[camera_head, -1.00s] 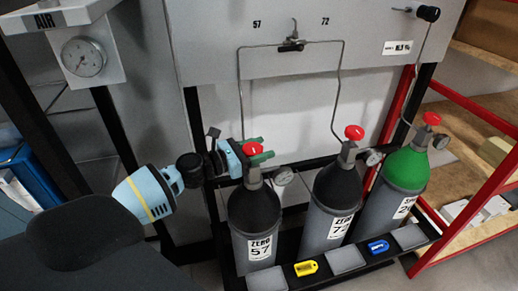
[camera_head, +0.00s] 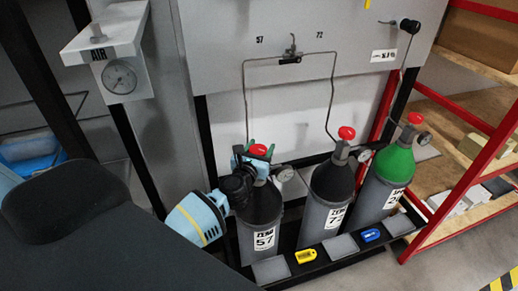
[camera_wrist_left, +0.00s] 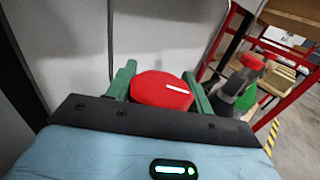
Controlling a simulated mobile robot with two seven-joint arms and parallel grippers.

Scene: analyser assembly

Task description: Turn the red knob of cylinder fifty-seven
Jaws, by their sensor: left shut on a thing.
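Cylinder fifty-seven (camera_head: 262,241) is grey with a black shoulder and a white label reading 57, and it stands upright leftmost in the rack. Its red knob (camera_head: 258,150) is on top of its valve. My left gripper (camera_head: 255,149) comes in from the left at knob height. In the left wrist view the red knob (camera_wrist_left: 162,90), with a white mark on its top, sits between the two green fingers (camera_wrist_left: 160,88), which are shut on it. The valve below the knob is partly hidden by my gripper. My right gripper is not in view.
Cylinder seventy-two (camera_head: 325,208) and a green-shouldered cylinder (camera_head: 385,185), both with red knobs, stand to the right. A small gauge (camera_head: 284,174) is beside the valve. A grey panel with thin pipes (camera_head: 290,62) is behind. A red-framed shelf (camera_head: 440,215) is at right.

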